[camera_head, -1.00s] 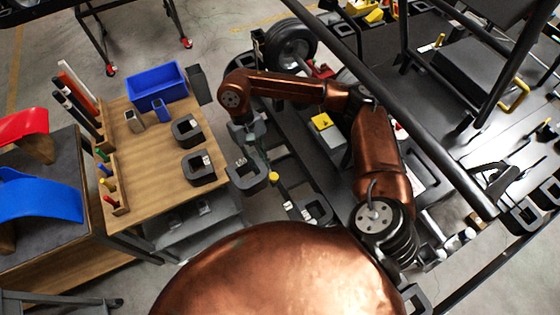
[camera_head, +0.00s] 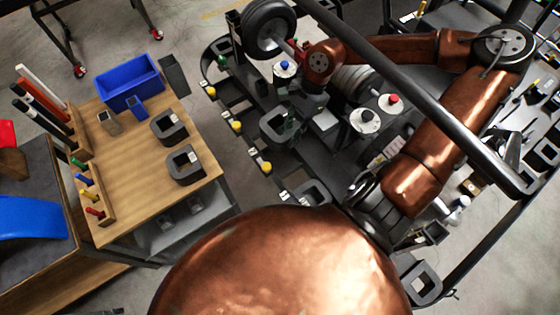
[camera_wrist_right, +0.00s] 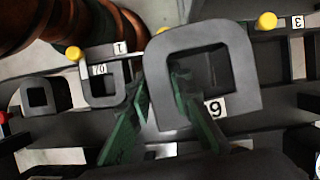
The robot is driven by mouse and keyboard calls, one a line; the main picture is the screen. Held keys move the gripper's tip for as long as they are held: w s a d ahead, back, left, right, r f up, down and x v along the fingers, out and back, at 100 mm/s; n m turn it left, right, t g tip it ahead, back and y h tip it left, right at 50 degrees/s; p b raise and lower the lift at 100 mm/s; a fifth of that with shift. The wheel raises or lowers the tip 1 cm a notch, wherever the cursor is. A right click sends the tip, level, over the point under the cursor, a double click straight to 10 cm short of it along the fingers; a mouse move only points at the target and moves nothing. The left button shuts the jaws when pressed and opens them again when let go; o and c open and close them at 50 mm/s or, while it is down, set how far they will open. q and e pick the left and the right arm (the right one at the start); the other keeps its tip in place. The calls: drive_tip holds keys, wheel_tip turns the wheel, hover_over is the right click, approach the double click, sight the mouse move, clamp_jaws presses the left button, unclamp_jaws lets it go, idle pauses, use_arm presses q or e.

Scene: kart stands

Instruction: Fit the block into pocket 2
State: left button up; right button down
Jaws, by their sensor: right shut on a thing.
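My right gripper (camera_head: 291,130) is shut on a dark grey, square, ring-like block (camera_head: 273,126), held over the black kart stand. In the right wrist view the block (camera_wrist_right: 243,75) sits beyond the green fingers (camera_wrist_right: 160,105), with a white 9 or 6 label on its front edge. Marker 1 (camera_wrist_right: 120,47) stands to its left and marker 3 (camera_wrist_right: 297,21) to its right. A yellow knob (camera_wrist_right: 163,30) shows just above the block between these markers. The held block hides most of that area, and I cannot read a marker 2. My left gripper is out of view.
Another grey block (camera_head: 312,192), labelled 10 in the wrist view (camera_wrist_right: 98,92), sits by marker 1. Two blocks (camera_head: 168,128) (camera_head: 187,164) lie on the wooden table (camera_head: 135,190) with a blue bin (camera_head: 128,85). A black bar (camera_head: 400,95) crosses above the stand. A wheel (camera_head: 268,28) is behind.

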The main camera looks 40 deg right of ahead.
drive_tip(key=shift+w+a+m, duration=0.1)
drive_tip(key=shift+m, duration=0.3)
drive_tip(key=shift+f, duration=0.15)
wheel_tip(320, 180, down, 5)
drive_tip(key=b, duration=0.3)
drive_tip(key=shift+f, duration=0.2)
drive_tip(key=shift+t, duration=0.3)
wheel_tip(320, 180, down, 12)
drive_tip(key=b, duration=0.5)
drive_tip(key=shift+f+b, duration=0.15)
drive_tip(key=shift+b, duration=0.15)
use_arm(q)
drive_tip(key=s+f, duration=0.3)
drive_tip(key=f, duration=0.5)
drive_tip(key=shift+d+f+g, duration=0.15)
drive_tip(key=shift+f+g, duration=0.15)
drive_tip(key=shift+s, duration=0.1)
